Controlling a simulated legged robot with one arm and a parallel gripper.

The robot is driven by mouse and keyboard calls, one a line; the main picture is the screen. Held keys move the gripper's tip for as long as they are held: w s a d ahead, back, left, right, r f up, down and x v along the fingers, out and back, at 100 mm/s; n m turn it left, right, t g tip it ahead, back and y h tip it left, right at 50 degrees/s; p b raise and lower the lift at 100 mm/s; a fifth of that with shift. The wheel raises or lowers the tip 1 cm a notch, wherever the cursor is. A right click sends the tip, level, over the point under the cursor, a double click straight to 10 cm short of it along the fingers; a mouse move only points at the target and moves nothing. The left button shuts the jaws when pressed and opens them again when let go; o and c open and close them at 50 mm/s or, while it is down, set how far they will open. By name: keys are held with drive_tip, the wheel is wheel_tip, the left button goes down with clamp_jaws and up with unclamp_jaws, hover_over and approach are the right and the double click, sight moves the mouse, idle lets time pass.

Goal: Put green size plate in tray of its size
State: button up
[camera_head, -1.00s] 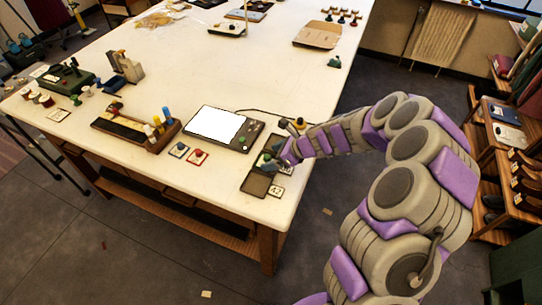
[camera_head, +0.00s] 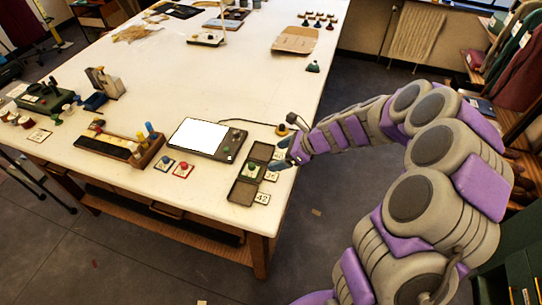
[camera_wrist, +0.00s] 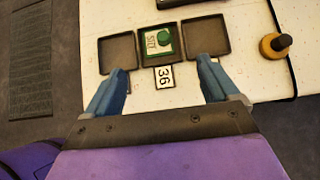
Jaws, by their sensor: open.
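The green size plate (camera_head: 250,169), a light square with a green border and green knob, lies inside the middle of three dark trays. In the wrist view the green plate (camera_wrist: 158,42) sits within the walls of the middle tray (camera_wrist: 142,57), above a card reading 36. The left tray (camera_wrist: 117,53) and right tray (camera_wrist: 206,36) are empty. My gripper (camera_wrist: 160,66) is open, with nothing between its blue fingers, apart from the plate. In the head view my gripper (camera_head: 291,158) is just right of the trays, at the table's right edge.
A blue-edged plate (camera_head: 163,163) and a red-edged plate (camera_head: 181,170) lie left of the trays. A device with a white screen (camera_head: 199,138) stands behind them. A yellow-based black knob (camera_wrist: 275,45) and cable are right of the trays.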

drive_tip(key=shift+s+a+r, duration=0.25)
drive_tip(key=shift+r, duration=0.15)
drive_tip(key=s+a+r+n+g+h, duration=0.1)
drive_tip(key=s+r+n+g, duration=0.1)
drive_tip(key=s+r+n, duration=0.55)
drive_tip(key=s+a+r+n+g+h, duration=0.15)
drive_tip(key=s+n, duration=0.35)
drive_tip(key=s, duration=0.5)
drive_tip(key=s+d+r+n+h, duration=0.1)
drive_tip(key=s+d+n+h, duration=0.2)
drive_tip(key=s, duration=0.6)
drive_tip(key=s+d+r+n+g+h, duration=0.1)
drive_tip(key=s+d+n+h, duration=0.2)
drive_tip(key=s+d+n, duration=0.3)
drive_tip(key=s+d, duration=0.2)
drive_tip(key=s, duration=0.2)
drive_tip(key=shift+s+d+r, duration=0.15)
drive_tip(key=shift+n+g, duration=0.25)
